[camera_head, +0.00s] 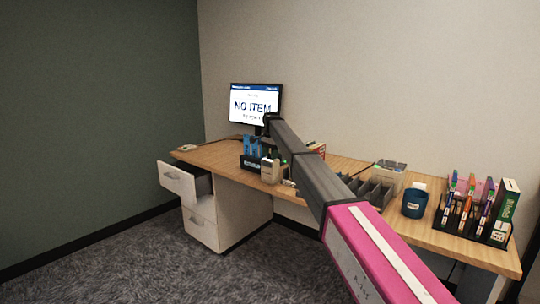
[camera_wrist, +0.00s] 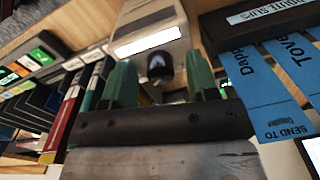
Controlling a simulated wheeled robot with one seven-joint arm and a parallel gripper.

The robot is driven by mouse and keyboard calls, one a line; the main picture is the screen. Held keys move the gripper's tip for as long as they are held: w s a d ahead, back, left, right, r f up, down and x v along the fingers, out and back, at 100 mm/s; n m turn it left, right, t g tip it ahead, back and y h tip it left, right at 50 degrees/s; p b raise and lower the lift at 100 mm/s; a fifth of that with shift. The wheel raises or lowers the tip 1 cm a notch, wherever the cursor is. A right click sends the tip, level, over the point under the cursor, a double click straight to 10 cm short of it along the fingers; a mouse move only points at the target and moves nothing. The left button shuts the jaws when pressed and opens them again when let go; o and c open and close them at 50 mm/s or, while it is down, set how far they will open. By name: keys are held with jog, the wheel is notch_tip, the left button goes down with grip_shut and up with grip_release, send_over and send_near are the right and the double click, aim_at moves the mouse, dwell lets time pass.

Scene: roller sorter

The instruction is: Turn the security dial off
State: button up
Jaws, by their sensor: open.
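The security dial (camera_wrist: 160,66) looks like a dark round knob on the face of a grey box (camera_wrist: 140,22) with a blank-looking white label strip. The box also shows on the desk in the head view (camera_head: 270,171), where the dial is too small to make out. My gripper (camera_wrist: 157,70) is open, with one green finger on each side of the dial. I cannot tell whether the fingers touch it. Which setting the dial points to is not readable.
A holder with blue slips (camera_wrist: 285,85) stands close to the right of the box in the wrist view. Dark-spined folders or bins (camera_wrist: 75,95) are at the left. On the desk are a monitor (camera_head: 255,104) reading "NO ITEM", a blue cup (camera_head: 414,202) and an open drawer (camera_head: 180,180).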

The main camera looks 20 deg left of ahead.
jog(key=c, duration=0.9)
jog(key=shift+c, duration=0.2)
jog(key=shift+n, duration=0.3)
jog(key=n, duration=1)
jog(key=shift+w+n+g, duration=0.1)
jog(key=shift+n+g, duration=0.2)
jog(key=shift+n, duration=0.1)
jog(key=n, duration=0.5)
jog(key=shift+n, duration=0.3)
jog(key=n, duration=0.4)
jog(key=shift+a+n, duration=0.1)
jog(key=shift+n, duration=0.5)
